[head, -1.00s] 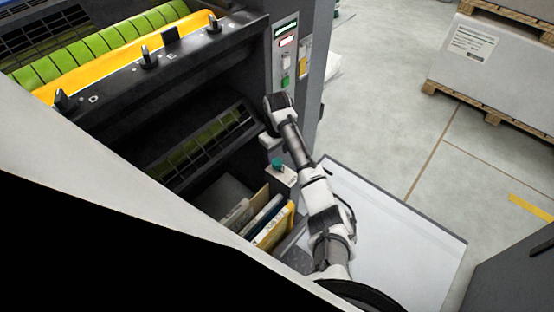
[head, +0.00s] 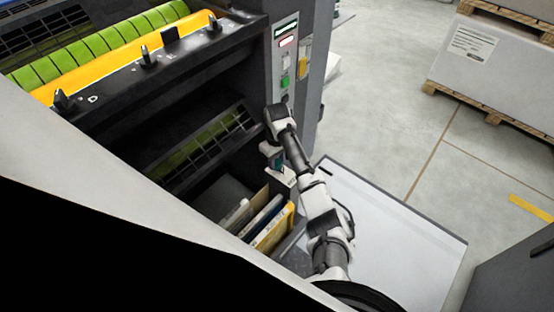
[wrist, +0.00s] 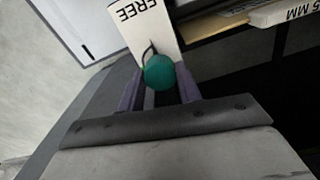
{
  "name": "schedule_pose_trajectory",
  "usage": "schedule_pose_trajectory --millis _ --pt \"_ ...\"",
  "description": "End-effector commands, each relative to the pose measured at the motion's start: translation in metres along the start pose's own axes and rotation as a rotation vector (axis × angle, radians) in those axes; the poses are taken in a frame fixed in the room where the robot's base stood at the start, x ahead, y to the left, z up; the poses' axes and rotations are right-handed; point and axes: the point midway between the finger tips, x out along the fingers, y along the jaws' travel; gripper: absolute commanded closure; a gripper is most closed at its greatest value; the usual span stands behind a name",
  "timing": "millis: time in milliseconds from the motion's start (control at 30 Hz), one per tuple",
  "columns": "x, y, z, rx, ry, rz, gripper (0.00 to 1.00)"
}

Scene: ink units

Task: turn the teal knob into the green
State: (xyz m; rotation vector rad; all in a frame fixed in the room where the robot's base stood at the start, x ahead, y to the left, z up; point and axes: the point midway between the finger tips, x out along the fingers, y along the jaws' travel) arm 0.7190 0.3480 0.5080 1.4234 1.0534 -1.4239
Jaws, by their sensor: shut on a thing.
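The teal knob (wrist: 159,72) sits between the two fingers of my gripper (wrist: 158,88) in the wrist view. The gripper is shut on it. A white plate (wrist: 142,25) beyond the knob carries the upside-down word FREE, with a dark curved mark beside the knob.
Books or folders (head: 268,228) stand in a compartment below the plate. A control panel (head: 286,60) with a green button is above, on the machine's side. A white board (head: 395,235) lies at lower right. Open floor (head: 385,120) is to the right, with a pallet load (head: 490,65) behind.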

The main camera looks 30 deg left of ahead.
Motion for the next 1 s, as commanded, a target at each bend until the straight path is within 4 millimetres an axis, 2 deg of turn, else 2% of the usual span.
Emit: schedule_pose_trajectory --millis 267,467,1000 --pt "-0.0012 -0.0003 -0.0003 -0.039 0.0 -0.001 0.89" --pt "-0.0026 -0.0005 -0.0008 -0.147 0.002 -0.002 0.89" --pt "-0.0023 -0.0003 -0.0008 -0.641 0.002 -0.001 0.89"
